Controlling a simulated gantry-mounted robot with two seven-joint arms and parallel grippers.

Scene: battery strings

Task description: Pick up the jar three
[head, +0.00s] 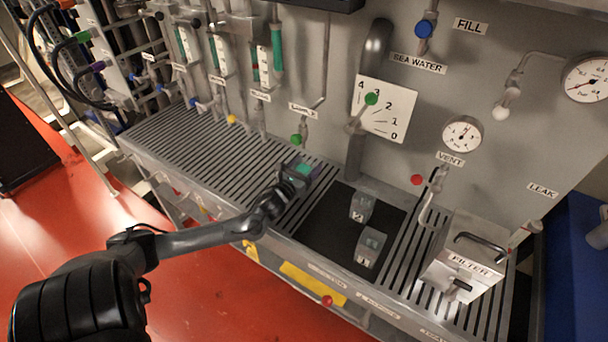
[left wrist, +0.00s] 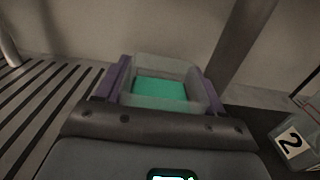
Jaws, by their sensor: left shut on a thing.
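A small clear jar with green contents (head: 301,168) is between the fingers of my left gripper (head: 298,176), at the left edge of the black mat (head: 322,226). The jar also shows in the left wrist view (left wrist: 160,91), with a purple piece along each side. Its number is not visible. I cannot tell whether it touches the bench or hangs just above it. A jar marked 2 (head: 361,207) and a jar marked 1 (head: 369,248) stand on the mat to the right. My right gripper is not in view.
The slatted bench (head: 190,145) is clear to the left. A wall panel with pipes, gauges and valves rises behind. A thick vertical pipe (head: 356,155) stands close behind the mat. A metal filter box (head: 464,262) sits on the right.

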